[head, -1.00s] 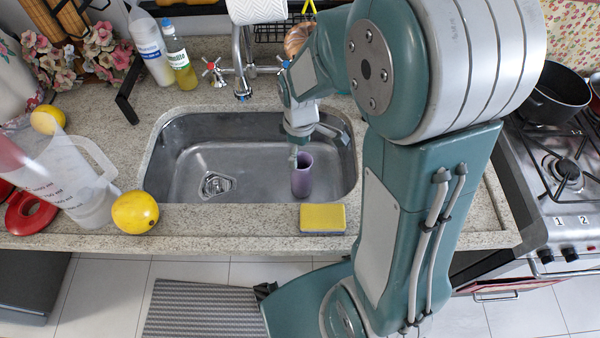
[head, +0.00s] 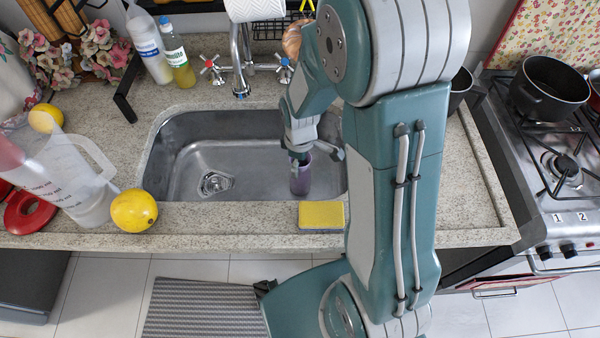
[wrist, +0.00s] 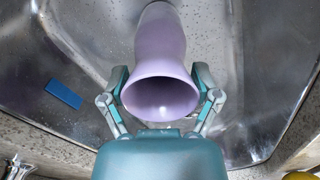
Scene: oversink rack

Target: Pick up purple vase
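The purple vase (head: 300,178) stands in the right part of the steel sink in the head view. In the wrist view the vase (wrist: 165,60) shows its open mouth towards my gripper. My gripper (head: 308,155) is at the top of the vase in the head view. In the wrist view its two fingers (wrist: 161,98) are spread, one on each side of the flared rim. The fingers look very near the rim; I cannot tell whether they touch it.
The sink (head: 185,150) has a steel rim and a drain (head: 215,184). A faucet (head: 240,65) stands behind it. A yellow sponge (head: 321,214) lies at the front edge. A blue piece (wrist: 63,94) lies in the sink. A clear jug (head: 75,180) and yellow fruit (head: 134,211) stand left.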

